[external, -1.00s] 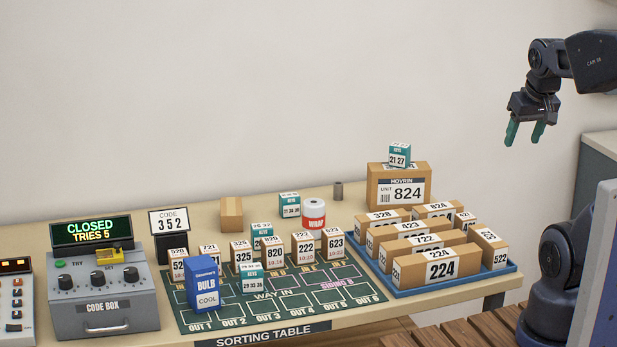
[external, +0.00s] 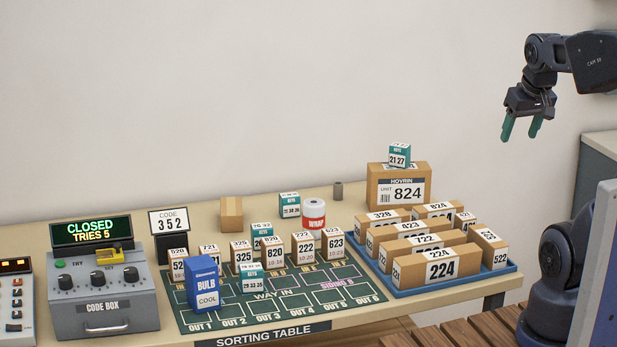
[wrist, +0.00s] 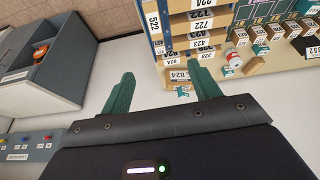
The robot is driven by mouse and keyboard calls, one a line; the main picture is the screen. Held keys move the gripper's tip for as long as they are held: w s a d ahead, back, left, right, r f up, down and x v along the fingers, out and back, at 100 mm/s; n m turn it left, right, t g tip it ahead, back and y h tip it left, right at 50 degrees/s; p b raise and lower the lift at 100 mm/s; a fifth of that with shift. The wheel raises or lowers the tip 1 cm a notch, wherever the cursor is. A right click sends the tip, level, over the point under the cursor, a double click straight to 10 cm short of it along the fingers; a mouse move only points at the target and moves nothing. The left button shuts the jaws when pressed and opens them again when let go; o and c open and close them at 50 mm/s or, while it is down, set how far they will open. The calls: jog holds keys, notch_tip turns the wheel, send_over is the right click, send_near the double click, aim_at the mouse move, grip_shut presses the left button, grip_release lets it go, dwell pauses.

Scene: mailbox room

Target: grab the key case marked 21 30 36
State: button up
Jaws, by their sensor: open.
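Several teal-and-white key cases stand on the sorting table in the external view. One (external: 289,205) stands at the back beside the wrap roll; its small numbers look like three pairs, too small to read surely. Another key case (external: 261,236) is partly hidden behind the row of small boxes. A key case reading about 29 33 35 (external: 251,278) stands on the green mat. A key case marked 21 27 (external: 400,155) sits on the large 824 box (external: 420,188). My gripper (external: 520,136) is open and empty, high to the right of the table, apart from every case.
A wrap roll (external: 314,214) stands near the back key case. The blue tray (external: 456,276) holds several numbered boxes. A blue bulb box (external: 202,285) and small parcels crowd the mat (external: 345,277). The code box (external: 104,305) is at left. The air above the table is clear.

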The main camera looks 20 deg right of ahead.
jog(key=w+a+r+n, duration=0.2)
jog(key=w+r, duration=0.1)
jog(key=w, duration=0.5)
jog(key=n+g, duration=0.5)
jog(key=n, duration=1)
send_over(290, 195)
notch_tip(290, 195, down, 26)
jog(key=shift+w+f, duration=0.1)
jog(key=shift+f, duration=0.4)
jog(key=shift+a+f, duration=0.1)
jog(key=shift+f, duration=5.05)
jog(key=c, duration=1.1)
